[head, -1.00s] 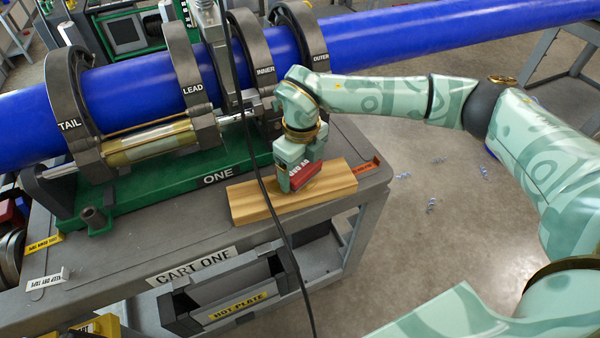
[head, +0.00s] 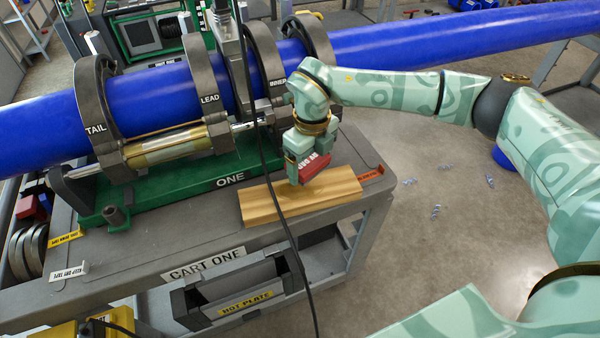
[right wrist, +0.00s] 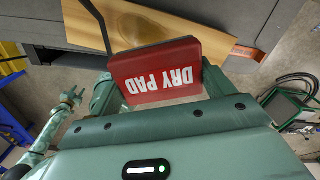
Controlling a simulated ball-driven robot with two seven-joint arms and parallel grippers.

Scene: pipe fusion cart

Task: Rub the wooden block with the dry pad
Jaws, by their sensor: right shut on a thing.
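The wooden block (head: 262,206) lies flat on the cart top, near its front right corner. My right gripper (head: 309,166) is shut on the red dry pad (head: 314,168) and holds it over the block. In the right wrist view the dry pad (right wrist: 156,72) shows its white lettering between the fingers, with the wooden block (right wrist: 215,38) behind it. The pad is tilted in the head view. I cannot tell whether its lower edge touches the block.
The green fusion machine (head: 200,178) holds a long blue pipe (head: 420,36) behind the block. A black cable (head: 262,140) hangs in front of the block. A red-orange label (head: 370,172) lies right of the block. The hot plate holder (head: 215,290) is below the cart top.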

